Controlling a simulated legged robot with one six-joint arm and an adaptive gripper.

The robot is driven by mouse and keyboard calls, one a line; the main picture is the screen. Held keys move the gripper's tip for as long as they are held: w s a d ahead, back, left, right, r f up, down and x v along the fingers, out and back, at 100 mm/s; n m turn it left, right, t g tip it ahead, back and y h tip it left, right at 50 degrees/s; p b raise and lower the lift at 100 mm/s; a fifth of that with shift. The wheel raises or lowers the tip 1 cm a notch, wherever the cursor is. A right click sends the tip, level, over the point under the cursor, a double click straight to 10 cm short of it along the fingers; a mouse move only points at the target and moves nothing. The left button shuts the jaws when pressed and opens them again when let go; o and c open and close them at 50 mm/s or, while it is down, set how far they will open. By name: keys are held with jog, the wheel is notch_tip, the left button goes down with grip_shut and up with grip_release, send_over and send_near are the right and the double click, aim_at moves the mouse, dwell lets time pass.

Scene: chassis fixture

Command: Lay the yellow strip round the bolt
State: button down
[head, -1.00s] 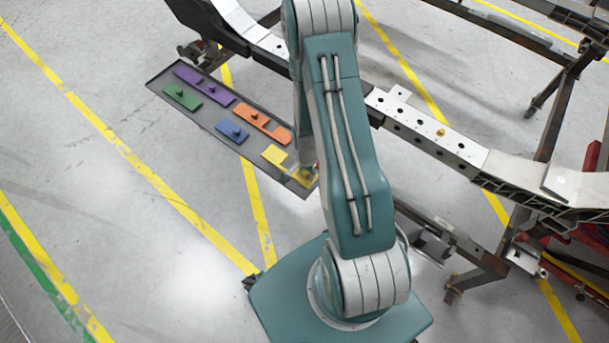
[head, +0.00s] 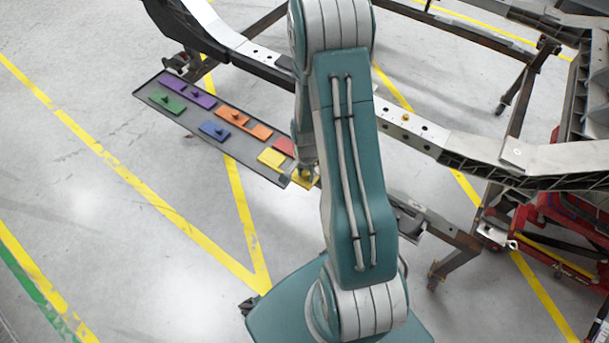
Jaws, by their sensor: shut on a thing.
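The yellow strip (head: 303,183) is under my gripper (head: 305,174) at the near right end of the dark tray. My gripper is shut on its upper part, and the fingertips are small and partly hidden by my arm. Another yellow patch (head: 271,157) lies on the tray just left of it; I cannot tell whether the two are joined. I cannot tell whether the held strip touches the tray. A small gold bolt (head: 406,117) stands on the pale perforated rail (head: 425,135), right of my arm and apart from the gripper.
The dark tray (head: 190,128) also holds purple (head: 193,94), green (head: 167,103), blue (head: 215,131), orange (head: 244,124) and red (head: 284,147) pieces. The rail passes behind my arm. A dark frame and red equipment (head: 545,235) stand at right. The floor at left is clear.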

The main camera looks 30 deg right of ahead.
jog(key=shift+d, duration=0.1)
jog(key=shift+r, duration=0.1)
jog(key=shift+r, duration=2.15)
jog(key=shift+w+r, duration=0.1)
